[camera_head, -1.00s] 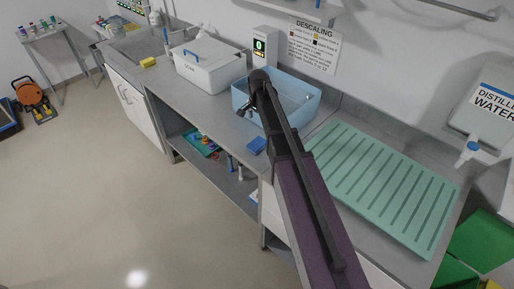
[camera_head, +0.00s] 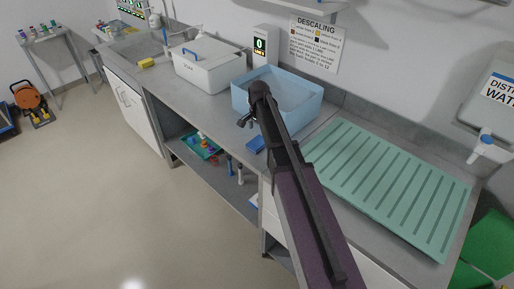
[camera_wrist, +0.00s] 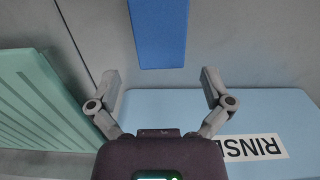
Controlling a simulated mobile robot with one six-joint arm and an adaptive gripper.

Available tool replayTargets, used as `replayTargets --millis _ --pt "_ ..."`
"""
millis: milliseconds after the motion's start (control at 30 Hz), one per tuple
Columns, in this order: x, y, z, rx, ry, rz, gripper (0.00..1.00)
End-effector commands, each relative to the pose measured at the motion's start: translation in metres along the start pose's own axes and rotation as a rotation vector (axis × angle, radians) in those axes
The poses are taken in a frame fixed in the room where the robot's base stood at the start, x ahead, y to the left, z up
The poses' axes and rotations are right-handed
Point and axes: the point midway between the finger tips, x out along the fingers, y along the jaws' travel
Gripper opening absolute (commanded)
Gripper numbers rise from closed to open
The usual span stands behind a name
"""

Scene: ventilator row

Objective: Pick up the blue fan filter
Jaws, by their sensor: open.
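The blue fan filter (camera_head: 256,144) is a small flat blue block lying on the grey counter near its front edge, in front of the light blue tub. In the wrist view the filter (camera_wrist: 159,33) shows as a blue rectangle at top centre, its far end cut off by the frame. My gripper (camera_wrist: 161,86) is open and empty. Its two fingers are spread wider than the filter, which shows beyond the fingertips and apart from them. In the head view my gripper (camera_head: 244,121) is just left of and behind the filter, partly hidden by my arm.
The light blue tub (camera_head: 309,108), labelled RINSE in the wrist view, stands close behind. A green ribbed mat (camera_head: 390,185) covers the counter to the right. A white box (camera_head: 208,76) stands left. The counter front left of the filter is clear.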

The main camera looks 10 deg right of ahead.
Motion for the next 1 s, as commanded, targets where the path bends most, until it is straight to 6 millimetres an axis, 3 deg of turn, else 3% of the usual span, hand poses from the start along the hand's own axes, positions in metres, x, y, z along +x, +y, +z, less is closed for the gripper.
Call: replayTargets --millis 567,1000 --pt "0.005 0.0 0.0 0.001 0.0 0.0 1.0" --pt "0.036 0.001 0.006 0.001 0.0 0.0 1.0"
